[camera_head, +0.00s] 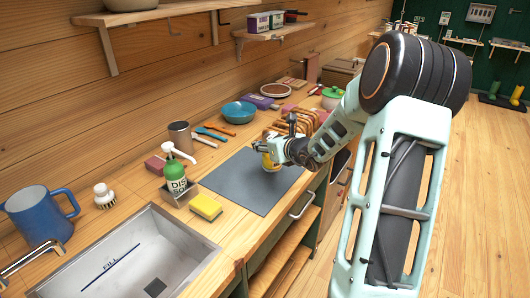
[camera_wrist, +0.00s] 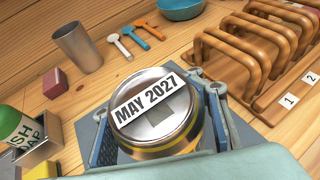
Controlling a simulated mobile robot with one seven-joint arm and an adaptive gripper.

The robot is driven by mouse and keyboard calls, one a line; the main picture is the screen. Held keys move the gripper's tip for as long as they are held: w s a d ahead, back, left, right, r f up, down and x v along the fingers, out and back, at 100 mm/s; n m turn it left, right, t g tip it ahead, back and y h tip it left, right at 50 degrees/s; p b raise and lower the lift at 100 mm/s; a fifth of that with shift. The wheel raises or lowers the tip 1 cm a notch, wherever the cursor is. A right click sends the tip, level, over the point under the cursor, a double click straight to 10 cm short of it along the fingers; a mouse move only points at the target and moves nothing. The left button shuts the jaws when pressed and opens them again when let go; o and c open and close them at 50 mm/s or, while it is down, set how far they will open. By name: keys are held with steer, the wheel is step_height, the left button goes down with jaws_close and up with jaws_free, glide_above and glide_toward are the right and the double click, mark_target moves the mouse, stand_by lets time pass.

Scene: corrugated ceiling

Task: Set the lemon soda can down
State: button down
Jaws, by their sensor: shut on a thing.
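The lemon soda can (camera_wrist: 158,112) fills the middle of the wrist view, with its silver top and a label reading "MAY 2027" facing the camera. In the head view the can (camera_head: 269,162) shows as a small yellow piece below my gripper (camera_head: 268,149). My gripper's fingers (camera_wrist: 160,130) are on both sides of the can, shut on it. The can is over the grey mat (camera_head: 238,181) on the wooden counter. Whether its base touches the mat is hard to tell.
A wooden rack (camera_wrist: 250,55) with numbered slots stands close to the right of the can in the wrist view. The sink (camera_head: 140,262), yellow sponge (camera_head: 206,207), soap bottle (camera_head: 175,177) and metal cup (camera_head: 180,136) are to the left. The mat's left part is clear.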

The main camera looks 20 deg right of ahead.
steer(key=shift+w+d+f, duration=0.15)
steer(key=shift+w+f, duration=0.05)
steer(key=shift+f, duration=0.55)
steer(key=shift+w+d+f, duration=0.1)
steer(key=shift+w+f, duration=0.1)
steer(key=shift+f, duration=0.5)
steer(key=shift+w+d+f, duration=0.15)
steer(key=shift+w+f, duration=0.05)
steer(key=shift+f, duration=0.55)
steer(key=shift+f, duration=0.1)
steer(key=shift+f+b, duration=0.15)
steer(key=shift+b, duration=0.15)
steer(key=c, duration=1)
jaws_free()
